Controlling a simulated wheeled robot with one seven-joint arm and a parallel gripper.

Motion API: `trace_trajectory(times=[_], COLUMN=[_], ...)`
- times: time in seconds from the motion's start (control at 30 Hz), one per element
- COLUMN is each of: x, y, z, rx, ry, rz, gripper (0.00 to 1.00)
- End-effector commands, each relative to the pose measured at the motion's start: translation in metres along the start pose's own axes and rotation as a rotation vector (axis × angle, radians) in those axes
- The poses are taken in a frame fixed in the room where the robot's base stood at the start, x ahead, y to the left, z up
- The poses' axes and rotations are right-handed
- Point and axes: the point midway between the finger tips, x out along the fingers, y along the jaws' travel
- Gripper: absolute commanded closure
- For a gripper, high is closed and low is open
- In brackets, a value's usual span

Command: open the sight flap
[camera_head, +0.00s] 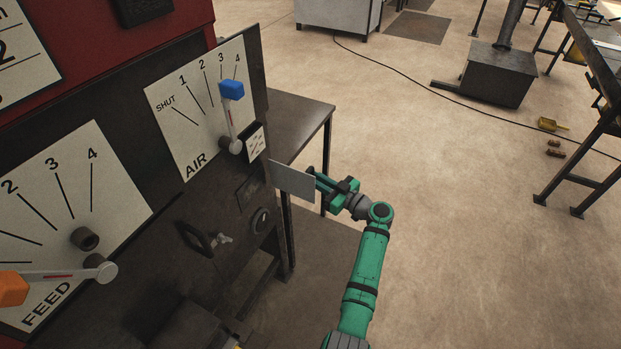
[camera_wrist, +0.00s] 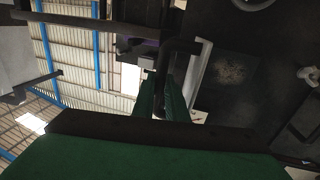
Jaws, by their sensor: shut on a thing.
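The sight flap (camera_head: 292,180) is a light grey plate standing out from the dark machine panel below the AIR dial, swung away from the panel. In the wrist view its pale edge (camera_wrist: 200,72) runs beside a dark bent handle (camera_wrist: 178,48). My gripper (camera_head: 322,184) is at the flap's outer side, on the side away from the panel. In the wrist view its green fingers (camera_wrist: 166,98) are shut on the handle. A dark square recess (camera_head: 249,191) shows uncovered on the panel to the flap's left. The grip itself is partly hidden by the flap in the head view.
The AIR dial's blue-knobbed lever (camera_head: 231,91) stands above left, the FEED dial's orange-knobbed lever (camera_head: 14,288) far left. A dark side table (camera_head: 296,118) stands just behind the flap.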

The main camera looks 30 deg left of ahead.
Motion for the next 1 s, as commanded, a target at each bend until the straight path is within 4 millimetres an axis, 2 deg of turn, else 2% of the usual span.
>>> trace_trajectory(times=[0.27, 0.3, 0.67, 0.77, 1.0], x=[0.002, 0.002, -0.002, -0.010, -0.054], y=[-0.002, -0.002, -0.001, 0.000, 0.000], z=[0.002, 0.002, 0.001, 0.001, 0.001], rx=[0.002, 0.002, 0.001, 0.001, 0.001], ry=[-0.004, -0.004, -0.002, -0.001, -0.002], rz=[-0.005, -0.005, -0.001, 0.001, 0.001], gripper=[1.00, 0.81, 0.80, 0.80, 0.80])
